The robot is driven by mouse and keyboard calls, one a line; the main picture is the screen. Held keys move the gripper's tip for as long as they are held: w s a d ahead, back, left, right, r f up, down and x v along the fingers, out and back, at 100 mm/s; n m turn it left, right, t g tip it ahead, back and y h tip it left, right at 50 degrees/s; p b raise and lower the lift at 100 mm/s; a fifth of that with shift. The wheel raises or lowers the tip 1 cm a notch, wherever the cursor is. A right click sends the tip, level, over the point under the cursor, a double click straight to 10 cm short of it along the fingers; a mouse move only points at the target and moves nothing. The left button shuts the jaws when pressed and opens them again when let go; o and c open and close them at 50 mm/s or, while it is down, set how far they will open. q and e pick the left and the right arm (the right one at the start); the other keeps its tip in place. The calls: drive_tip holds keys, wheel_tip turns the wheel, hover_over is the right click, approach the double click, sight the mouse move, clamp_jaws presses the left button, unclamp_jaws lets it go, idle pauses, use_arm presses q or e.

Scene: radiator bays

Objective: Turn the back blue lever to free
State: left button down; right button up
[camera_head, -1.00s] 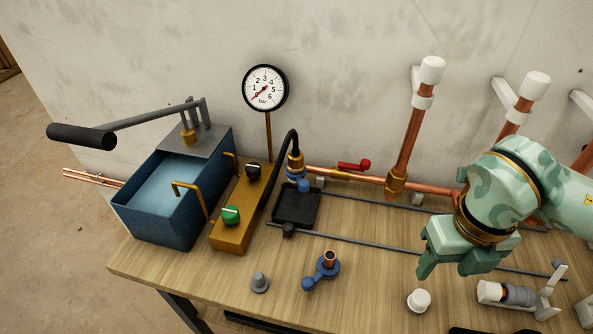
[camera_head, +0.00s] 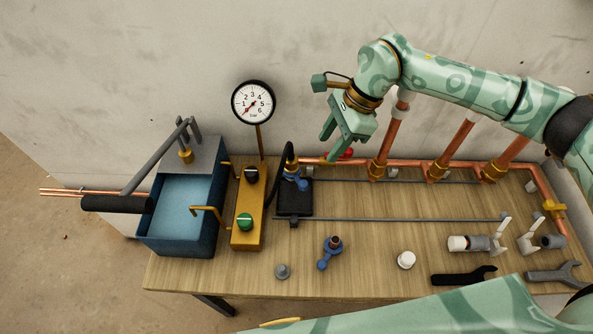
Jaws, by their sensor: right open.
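The back blue lever (camera_head: 298,183) is a small blue handle on the fitting where the black hose ends, by the left end of the copper pipe, above a black block. A second blue lever (camera_head: 323,264) sits on a separate blue fitting with a copper stub, nearer the bench front. My right gripper (camera_head: 336,142) is open and empty. It is above and to the right of the back lever, in front of the wall, with its fingers pointing down-left; it appears apart from the lever. My left gripper is not in view.
A red lever (camera_head: 340,154) lies just below my right gripper. A pressure gauge (camera_head: 253,102), a yellow manifold (camera_head: 247,232) and a blue pump tank (camera_head: 150,245) stand left. Copper pipes (camera_head: 402,163) run behind. Wrenches (camera_head: 463,277) lie front right. Bare bench lies around the white cap (camera_head: 406,260).

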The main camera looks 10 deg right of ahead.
sight(304, 182)
drive_tip(key=x, duration=1.3)
drive_tip(key=shift+f, duration=0.35)
drive_tip(key=shift+b, duration=0.3)
clamp_jaws()
